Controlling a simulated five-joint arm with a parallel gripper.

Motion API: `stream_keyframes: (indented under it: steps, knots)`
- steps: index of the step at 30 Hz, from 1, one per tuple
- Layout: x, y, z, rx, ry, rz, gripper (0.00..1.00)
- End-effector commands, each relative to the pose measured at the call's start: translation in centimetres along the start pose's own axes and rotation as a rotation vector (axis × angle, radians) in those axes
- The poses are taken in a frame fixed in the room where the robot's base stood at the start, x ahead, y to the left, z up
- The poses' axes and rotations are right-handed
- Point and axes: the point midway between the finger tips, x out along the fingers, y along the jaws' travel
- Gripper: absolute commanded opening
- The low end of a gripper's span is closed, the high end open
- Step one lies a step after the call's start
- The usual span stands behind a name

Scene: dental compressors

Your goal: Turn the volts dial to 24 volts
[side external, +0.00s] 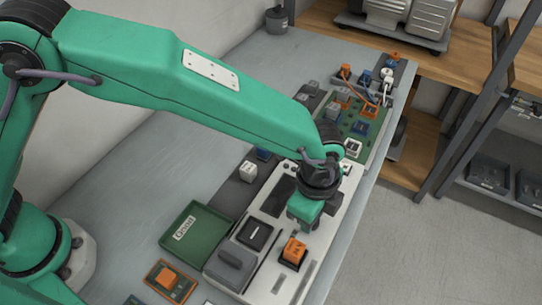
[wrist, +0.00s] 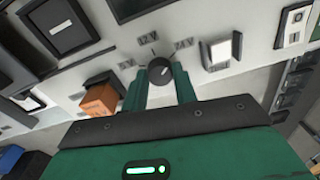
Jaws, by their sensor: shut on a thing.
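The volts dial (wrist: 159,68) is a small round black knob on a pale panel, with a light mark on its face. My gripper (wrist: 161,76) is shut on the dial, one green finger on each side. The label that reads 24V (wrist: 184,44) is printed up and right of the dial, and 12V (wrist: 148,38) is above it. A third label (wrist: 127,65) to its left is too small to read. Where the dial's mark points is not clear. In the side external view my gripper (side external: 303,215) is low over the pale panel (side external: 262,283) and hides the dial.
An orange block (wrist: 101,100) stands left of my fingers, and a white rocker switch (wrist: 217,52) is to the right. A green tray (side external: 206,217) lies left of the panel. A green board (side external: 372,118) with blocks and cables is behind. The grey bench (side external: 150,165) has free room at left.

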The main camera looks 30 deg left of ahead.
Motion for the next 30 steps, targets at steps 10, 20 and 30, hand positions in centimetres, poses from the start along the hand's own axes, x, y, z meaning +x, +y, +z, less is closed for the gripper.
stream_keyframes:
  steps: [10,20,30]
  knots:
    - [-0.10,0.20,-0.29,0.199,0.006,-0.007,0.05]
    - [-0.10,0.22,-0.25,0.237,0.006,-0.007,0.05]
    - [-0.08,0.21,-0.18,0.235,0.005,-0.006,0.50]
